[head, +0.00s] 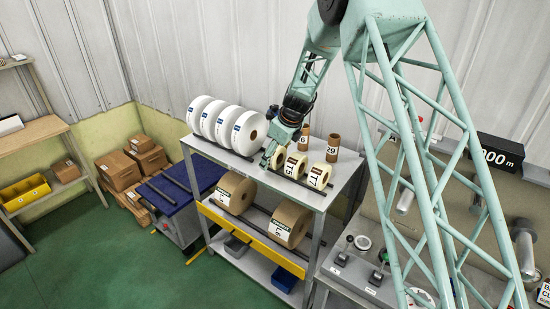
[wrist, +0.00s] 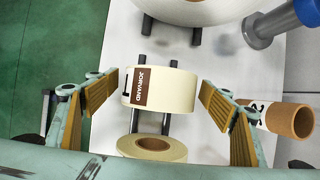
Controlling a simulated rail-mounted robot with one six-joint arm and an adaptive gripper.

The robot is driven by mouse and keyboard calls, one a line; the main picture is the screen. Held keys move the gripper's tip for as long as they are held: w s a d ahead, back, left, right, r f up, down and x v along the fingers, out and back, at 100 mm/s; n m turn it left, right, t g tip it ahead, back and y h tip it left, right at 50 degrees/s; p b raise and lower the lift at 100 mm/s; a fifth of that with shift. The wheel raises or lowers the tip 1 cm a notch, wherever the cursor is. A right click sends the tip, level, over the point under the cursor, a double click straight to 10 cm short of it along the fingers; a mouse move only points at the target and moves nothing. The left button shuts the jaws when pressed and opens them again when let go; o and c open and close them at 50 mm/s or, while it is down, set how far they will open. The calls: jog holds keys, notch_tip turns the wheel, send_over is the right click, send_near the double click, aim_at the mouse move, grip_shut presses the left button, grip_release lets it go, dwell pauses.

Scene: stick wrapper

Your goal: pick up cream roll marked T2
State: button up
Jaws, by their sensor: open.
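Cream rolls lie in a row on the rack's top shelf in the head view. Two show labels starting with T: one in the middle (head: 296,162) and one at the right end (head: 320,175). The digits are too small to read surely, so I cannot tell which is T2. My gripper (head: 268,159) is low at the left end of this row. In the wrist view my gripper (wrist: 158,84) is open, its fingers on either side of a cream roll with a brown JORVAND band (wrist: 176,91), with gaps on both sides. Another cream roll (wrist: 128,149) lies just below it in that view.
Large white rolls (head: 242,132) stand left of my gripper. Brown cardboard tubes (head: 333,148) stand behind the cream rolls; one is close to the right finger in the wrist view (wrist: 290,117). Brown rolls (head: 291,224) lie on the lower shelf. Dark rails support the rolls.

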jog(key=c, duration=1.1)
jog(key=shift+r, duration=0.1)
jog(key=shift+r, duration=4.95)
